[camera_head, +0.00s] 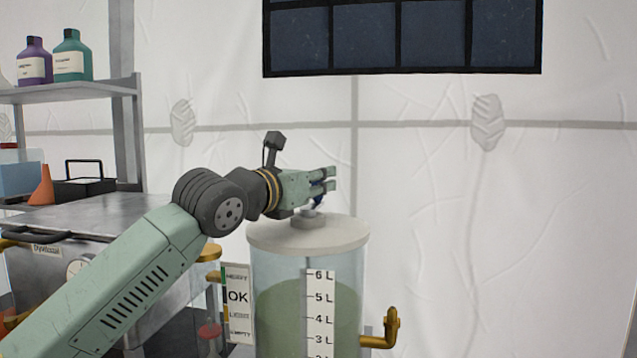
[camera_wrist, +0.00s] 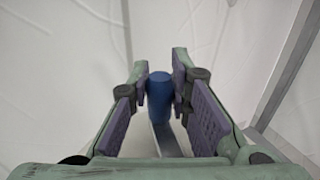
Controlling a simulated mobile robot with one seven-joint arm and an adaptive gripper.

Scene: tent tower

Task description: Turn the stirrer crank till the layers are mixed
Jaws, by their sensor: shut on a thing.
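My gripper (camera_head: 328,180) is above the lid of a clear tank (camera_head: 309,300). In the wrist view my gripper (camera_wrist: 163,85) is shut on the blue crank handle (camera_wrist: 160,98), which stands between the purple finger pads. A grey crank arm (camera_wrist: 166,140) runs from the handle toward the camera. In the head view the handle (camera_head: 317,189) is mostly hidden by the fingers. A grey hub (camera_head: 309,219) sits on the pale lid (camera_head: 300,236). The tank holds green liquid that looks even in colour; no separate layers can be told. The lower tank is cut off by the frame.
A brass tap (camera_head: 388,331) sticks out at right. A steel cooker-like box (camera_head: 80,235) and a shelf with bottles (camera_head: 70,92) stand left. White tent wall is behind.

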